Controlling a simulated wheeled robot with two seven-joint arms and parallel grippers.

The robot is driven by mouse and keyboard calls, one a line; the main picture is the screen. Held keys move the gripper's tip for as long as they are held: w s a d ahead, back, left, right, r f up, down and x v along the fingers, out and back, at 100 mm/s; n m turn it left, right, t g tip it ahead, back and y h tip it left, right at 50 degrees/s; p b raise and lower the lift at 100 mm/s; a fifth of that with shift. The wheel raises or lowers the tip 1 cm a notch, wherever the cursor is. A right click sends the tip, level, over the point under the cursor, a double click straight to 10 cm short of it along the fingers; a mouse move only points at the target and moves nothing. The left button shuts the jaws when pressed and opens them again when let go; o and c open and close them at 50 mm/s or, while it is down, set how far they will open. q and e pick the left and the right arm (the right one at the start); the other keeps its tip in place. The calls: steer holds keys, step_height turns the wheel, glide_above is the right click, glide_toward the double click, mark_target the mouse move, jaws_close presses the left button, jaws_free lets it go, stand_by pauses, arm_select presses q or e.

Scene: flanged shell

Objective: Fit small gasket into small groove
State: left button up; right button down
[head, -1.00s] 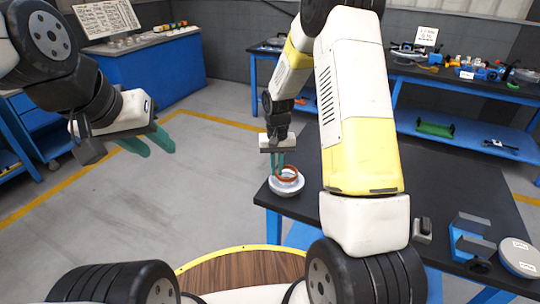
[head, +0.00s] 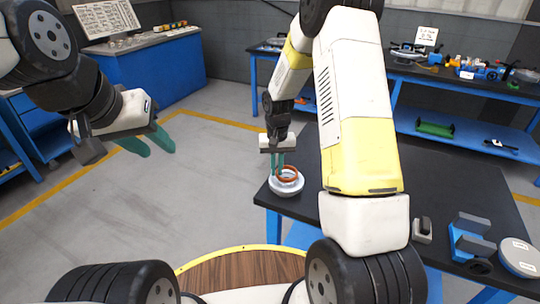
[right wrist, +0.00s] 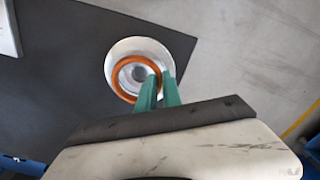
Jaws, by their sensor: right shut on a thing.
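The small gasket is an orange-brown ring (head: 288,170), and it also shows in the right wrist view (right wrist: 117,72). My right gripper (head: 279,172) is shut on the ring's near side; its green fingers (right wrist: 160,84) show in the right wrist view. The ring is over the flanged shell (head: 287,188), a whitish round part on the table corner, also in the right wrist view (right wrist: 120,46). The ring looks slightly off the shell's centre. Whether it touches the shell, I cannot tell. The groove is not clearly visible. My left gripper (head: 160,146) is open and empty, far from the shell.
The dark table (head: 450,200) carries a blue and grey fixture (head: 468,238), a small grey block (head: 422,230) and a round labelled lid (head: 519,257) on the right. The shell stands close to the table's left edge. A cluttered bench (head: 480,85) stands behind.

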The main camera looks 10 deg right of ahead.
steer(key=shift+f, duration=1.05)
steer(key=c, duration=1.4)
jaws_free()
steer(key=shift+c, duration=0.2)
step_height(320, 180, up, 8)
steer(key=shift+f, duration=0.1)
